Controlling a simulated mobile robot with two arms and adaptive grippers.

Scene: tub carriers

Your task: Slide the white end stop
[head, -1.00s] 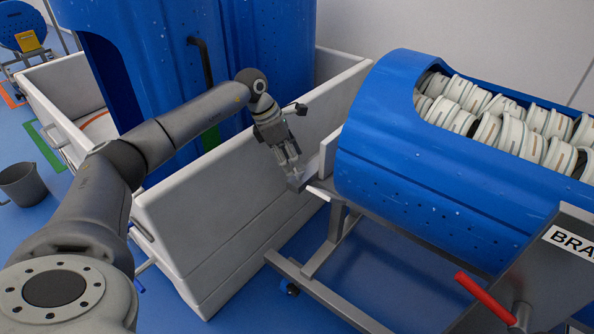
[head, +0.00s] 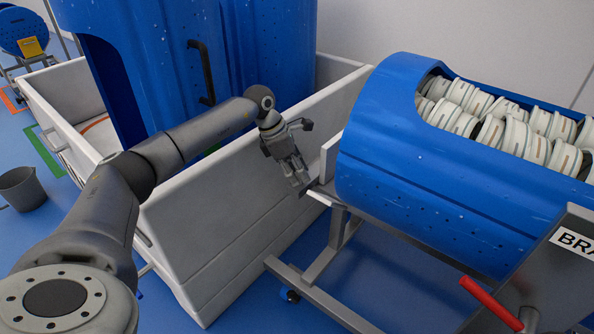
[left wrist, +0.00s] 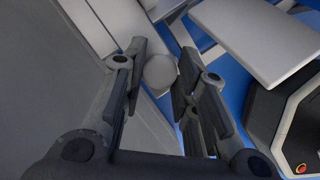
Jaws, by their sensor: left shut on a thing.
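The white end stop (head: 329,156) is an upright pale plate at the left end of the blue drum (head: 400,160), above the grey carrier frame (head: 330,195). In the left wrist view, a broad white plate (left wrist: 262,38) at upper right looks like the same stop. My left gripper (head: 299,180) points down just left of the stop, at the frame's end. In the left wrist view, a round grey knob (left wrist: 160,71) sits between the fingers of my left gripper (left wrist: 158,85), which is shut on it. How the knob joins the stop is not clear. My right gripper is not in view.
The drum holds several white ring-shaped parts (head: 490,115). A large white tub (head: 210,225) with tall blue drums (head: 170,60) stands close to my left arm. A red handle (head: 490,303) is at lower right. A grey bucket (head: 22,187) stands at far left.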

